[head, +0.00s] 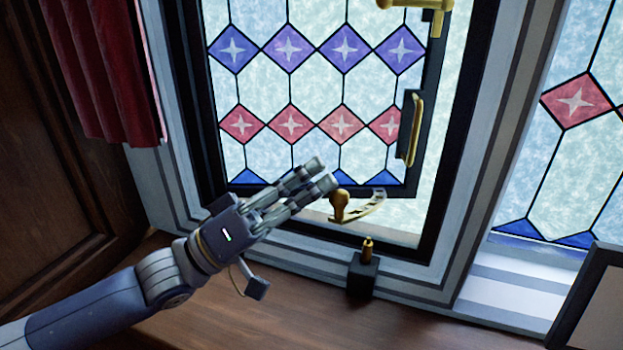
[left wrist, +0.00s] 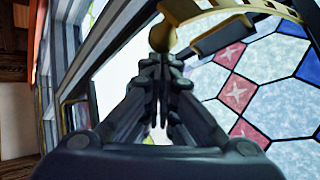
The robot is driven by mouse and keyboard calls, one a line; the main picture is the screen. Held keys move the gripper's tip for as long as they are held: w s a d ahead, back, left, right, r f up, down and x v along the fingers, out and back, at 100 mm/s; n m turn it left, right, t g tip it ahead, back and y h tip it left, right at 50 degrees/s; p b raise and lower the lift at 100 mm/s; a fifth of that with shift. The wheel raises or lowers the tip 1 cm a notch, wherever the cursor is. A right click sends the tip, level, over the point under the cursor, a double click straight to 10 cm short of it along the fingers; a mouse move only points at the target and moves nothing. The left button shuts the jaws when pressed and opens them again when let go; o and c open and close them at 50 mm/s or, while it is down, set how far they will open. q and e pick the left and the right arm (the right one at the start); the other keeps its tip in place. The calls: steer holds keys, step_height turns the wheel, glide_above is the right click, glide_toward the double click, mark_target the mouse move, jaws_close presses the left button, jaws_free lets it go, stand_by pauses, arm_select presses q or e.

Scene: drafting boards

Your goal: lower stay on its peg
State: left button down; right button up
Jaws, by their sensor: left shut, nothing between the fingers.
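The brass stay (head: 370,208), a curved bar with holes, lies at the foot of the window sash, with a round knob (head: 340,203) at its left end. The peg (head: 367,249) stands upright on a black block (head: 362,276) at the sill, below and apart from the stay. My left gripper (head: 322,174) is shut and empty, its fingertips just up and left of the knob. In the left wrist view the knob (left wrist: 162,37) shows just beyond the closed fingertips (left wrist: 160,66), with the stay (left wrist: 232,13) above right. I cannot tell if they touch. My right gripper is out of view.
The leaded window (head: 290,85) has a brass handle (head: 415,128) on its right side. A red curtain (head: 105,70) hangs at left. A dark-edged board (head: 590,300) stands at lower right. The wooden ledge (head: 270,320) in front is clear.

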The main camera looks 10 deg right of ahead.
mark_target(336, 222)
arm_select(q)
steer(key=shift+s+a+f+m+g+h+b, duration=0.1)
steer(key=shift+s+f+m+g+h+b, duration=0.2)
steer(key=shift+f+m+g+b, duration=0.85)
steer(key=shift+s+a+f+m+g+h+b, duration=0.15)
steer(key=shift+s+f+m+b, duration=0.4)
steer(key=shift+b, duration=1.25)
steer(key=f+b, duration=0.1)
steer(key=s+f, duration=0.1)
steer(key=shift+a+f+b, duration=0.1)
steer(key=shift+f+b, duration=0.25)
steer(key=shift+s+a+f, duration=0.1)
steer(key=shift+s+f, duration=0.25)
steer(key=shift+f, duration=0.1)
